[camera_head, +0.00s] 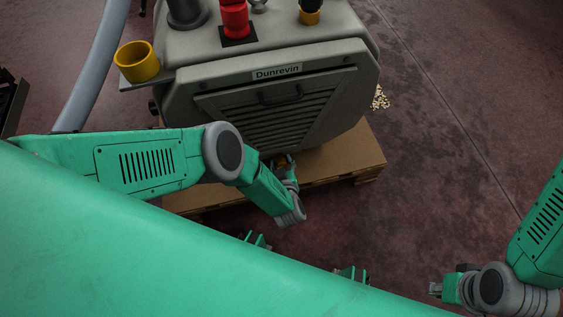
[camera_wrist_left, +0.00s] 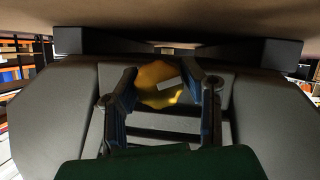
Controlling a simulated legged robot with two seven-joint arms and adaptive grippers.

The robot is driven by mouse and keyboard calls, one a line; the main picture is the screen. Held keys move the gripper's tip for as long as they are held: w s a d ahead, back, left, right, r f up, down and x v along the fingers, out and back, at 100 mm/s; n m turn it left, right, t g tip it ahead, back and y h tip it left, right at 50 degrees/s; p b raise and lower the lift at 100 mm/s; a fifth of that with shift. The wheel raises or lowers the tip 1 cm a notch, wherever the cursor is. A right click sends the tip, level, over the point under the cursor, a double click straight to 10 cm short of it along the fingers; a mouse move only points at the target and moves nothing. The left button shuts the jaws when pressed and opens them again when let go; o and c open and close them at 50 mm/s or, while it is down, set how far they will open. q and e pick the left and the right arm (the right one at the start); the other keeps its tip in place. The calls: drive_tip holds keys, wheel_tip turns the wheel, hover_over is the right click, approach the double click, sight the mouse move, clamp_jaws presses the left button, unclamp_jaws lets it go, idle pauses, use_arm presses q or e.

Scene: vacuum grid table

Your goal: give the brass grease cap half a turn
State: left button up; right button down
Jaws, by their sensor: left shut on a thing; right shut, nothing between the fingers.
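The brass grease cap (camera_wrist_left: 155,84) is a rounded yellow piece with a pale bar-shaped mark on its face, seen in the left wrist view. My left gripper (camera_wrist_left: 163,92) is shut on it, with one finger on each side of the cap. In the head view my left gripper (camera_head: 287,166) reaches to the lower front of the grey machine, and the cap is mostly hidden there. My right gripper (camera_head: 436,289) is shut and empty at the lower right, away from the machine.
The grey machine (camera_head: 350,100) labelled Dunrevin has a slatted front panel and stands on a wooden pallet (camera_head: 345,155). A yellow cup (camera_head: 137,62) sits on a side bracket at left, near a grey hose (camera_head: 95,65). Floor at right is mostly clear, with small pale bits (camera_head: 380,98).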

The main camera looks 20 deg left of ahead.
use_arm(q)
drive_tip(key=shift+m, duration=0.4)
drive_tip(key=shift+f, duration=0.1)
drive_tip(key=o, duration=1.1)
drive_tip(key=shift+o, duration=0.2)
drive_tip(key=shift+s+d, duration=0.1)
drive_tip(key=v, duration=1.1)
drive_tip(key=shift+s+d+r, duration=0.2)
drive_tip(key=shift+d, duration=0.2)
